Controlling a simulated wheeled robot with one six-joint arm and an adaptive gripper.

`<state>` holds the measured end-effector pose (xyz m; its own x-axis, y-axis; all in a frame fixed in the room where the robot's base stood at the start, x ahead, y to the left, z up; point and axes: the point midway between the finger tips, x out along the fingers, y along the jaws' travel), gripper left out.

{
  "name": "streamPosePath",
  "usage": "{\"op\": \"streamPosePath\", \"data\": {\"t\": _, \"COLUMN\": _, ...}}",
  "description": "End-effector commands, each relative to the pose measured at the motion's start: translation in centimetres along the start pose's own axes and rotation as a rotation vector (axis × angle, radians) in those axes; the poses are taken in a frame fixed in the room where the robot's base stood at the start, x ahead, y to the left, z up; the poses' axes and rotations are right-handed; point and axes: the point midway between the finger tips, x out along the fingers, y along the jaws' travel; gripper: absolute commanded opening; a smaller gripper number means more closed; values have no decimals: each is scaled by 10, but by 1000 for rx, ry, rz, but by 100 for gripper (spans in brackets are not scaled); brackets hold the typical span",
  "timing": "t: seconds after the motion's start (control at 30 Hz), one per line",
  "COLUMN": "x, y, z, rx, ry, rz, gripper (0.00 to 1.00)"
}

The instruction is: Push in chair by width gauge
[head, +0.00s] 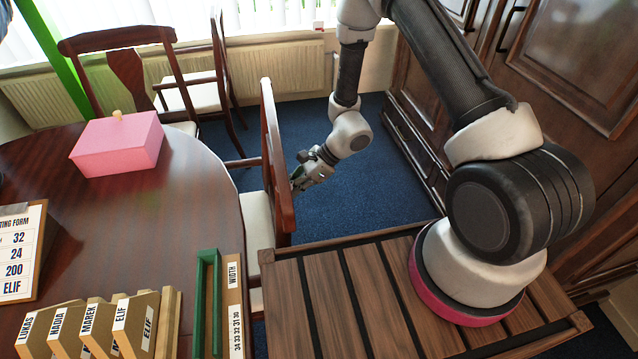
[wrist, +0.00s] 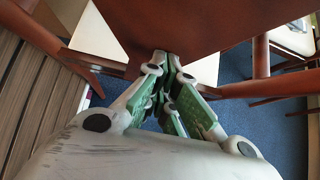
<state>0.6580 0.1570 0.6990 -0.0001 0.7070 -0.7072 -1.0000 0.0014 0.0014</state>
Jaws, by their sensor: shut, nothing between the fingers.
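A wooden chair (head: 278,165) with a pale seat stands at the right side of the round table, its back toward my arm. My gripper (head: 296,182) is at the outer side of that chair's back. In the wrist view my gripper (wrist: 162,92) has its green-padded fingers closed together, with the tips at the brown back panel (wrist: 170,25); I cannot tell whether they touch. The width gauge (head: 233,310), a wooden strip marked WIDTH with numbers and a green frame beside it, lies on the table's near edge.
The round table (head: 190,220) holds a pink box (head: 118,143), a form board (head: 20,250) reading 32, 24, 200, ELIF, and several name-labelled wooden blocks (head: 90,325). Other chairs (head: 125,65) stand by the window. Blue floor (head: 345,200) is clear right of the chair. Dark cabinets (head: 560,80) line the right.

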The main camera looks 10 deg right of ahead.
Motion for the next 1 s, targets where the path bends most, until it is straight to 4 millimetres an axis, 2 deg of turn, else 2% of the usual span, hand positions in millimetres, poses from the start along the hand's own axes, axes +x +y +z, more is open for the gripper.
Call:
{"op": "streamPosePath", "data": {"t": 0.03, "x": 10, "y": 1, "z": 11, "rx": -6, "ry": -5, "rz": 4, "gripper": 0}}
{"op": "streamPosePath", "data": {"t": 0.1, "x": 20, "y": 1, "z": 21, "rx": -6, "ry": -6, "rz": 4, "gripper": 0}}
{"op": "streamPosePath", "data": {"t": 0.37, "x": 40, "y": 0, "z": 42, "rx": -4, "ry": -5, "rz": 1, "gripper": 0}}
{"op": "streamPosePath", "data": {"t": 0.83, "x": 44, "y": -1, "z": 47, "rx": -4, "ry": -8, "rz": 0, "gripper": 0}}
{"op": "streamPosePath", "data": {"t": 1.0, "x": 38, "y": -4, "z": 40, "rx": -4, "ry": -7, "rz": -1, "gripper": 0}}
